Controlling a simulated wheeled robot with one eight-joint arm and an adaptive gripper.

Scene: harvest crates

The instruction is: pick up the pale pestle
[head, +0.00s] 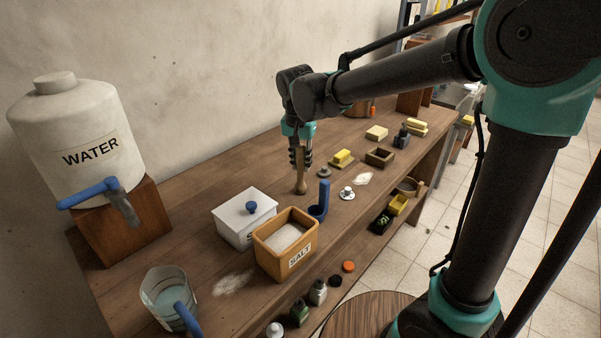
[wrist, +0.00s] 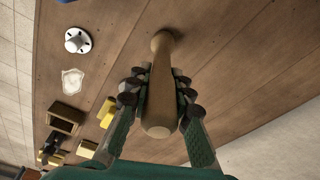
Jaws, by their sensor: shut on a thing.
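The pale pestle (wrist: 161,88) is a light wooden club, with a rounded thick end toward the wrist camera and a knob at the far end. My gripper (wrist: 157,92) is shut on it, with fingers on both sides of its shaft. In the head view the pestle (head: 301,181) points down from my gripper (head: 300,158), roughly upright over the wooden table. I cannot tell whether its lower end touches the table.
The salt box (head: 270,262), a white lidded box (head: 233,231) and a blue scoop (head: 319,205) stand nearby in front. A yellow block (head: 342,157) and a small wooden box (head: 380,157) are to the right. The table behind, along the wall, is mostly clear.

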